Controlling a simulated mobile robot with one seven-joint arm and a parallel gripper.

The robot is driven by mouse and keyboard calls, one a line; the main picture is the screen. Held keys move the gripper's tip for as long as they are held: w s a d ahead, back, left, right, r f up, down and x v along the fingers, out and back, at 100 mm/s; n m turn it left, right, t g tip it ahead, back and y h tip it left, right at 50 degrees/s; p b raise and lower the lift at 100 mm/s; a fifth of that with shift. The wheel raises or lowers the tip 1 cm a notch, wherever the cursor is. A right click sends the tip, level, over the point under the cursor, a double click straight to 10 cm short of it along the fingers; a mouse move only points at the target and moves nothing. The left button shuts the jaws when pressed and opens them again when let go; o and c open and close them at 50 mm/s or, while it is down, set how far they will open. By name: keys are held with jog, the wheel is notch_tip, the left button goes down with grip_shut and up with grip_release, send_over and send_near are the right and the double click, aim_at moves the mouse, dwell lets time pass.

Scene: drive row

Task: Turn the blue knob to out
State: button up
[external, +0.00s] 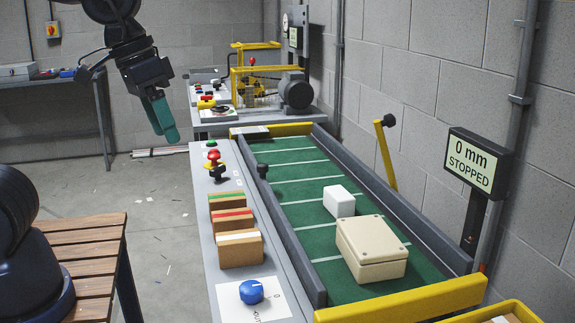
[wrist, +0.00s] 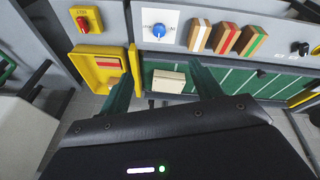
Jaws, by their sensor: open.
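The blue knob (external: 251,291) sits on a white label plate (external: 275,304) at the near end of the grey side rail of the conveyor. In the wrist view the blue knob (wrist: 159,30) is near the top centre. Its plate carries small marks that I cannot read surely, so its setting is unclear. My gripper (external: 162,118) hangs high above the floor, left of the rail and well apart from the knob. In the wrist view its two teal fingers (wrist: 163,76) are spread with nothing between them, and the knob lies beyond their tips.
Three striped wooden blocks (external: 235,225) stand on the rail beyond the knob. Red, green and black controls (external: 214,160) follow. A white box (external: 339,201) and a beige box (external: 371,248) lie on the green belt (external: 300,180). The display (external: 471,162) reads "0 mm STOPPED". A slatted wooden table (external: 85,255) stands left.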

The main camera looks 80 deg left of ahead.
jog(key=w+f+n+g, duration=0.2)
jog(key=w+f+n, duration=0.2)
jog(key=w+f, duration=0.45)
jog(key=n+g, duration=0.1)
jog(key=n, duration=0.4)
send_over(251, 286)
notch_tip(251, 286, down, 14)
jog(key=shift+f, duration=5.35)
jog(key=c, duration=1)
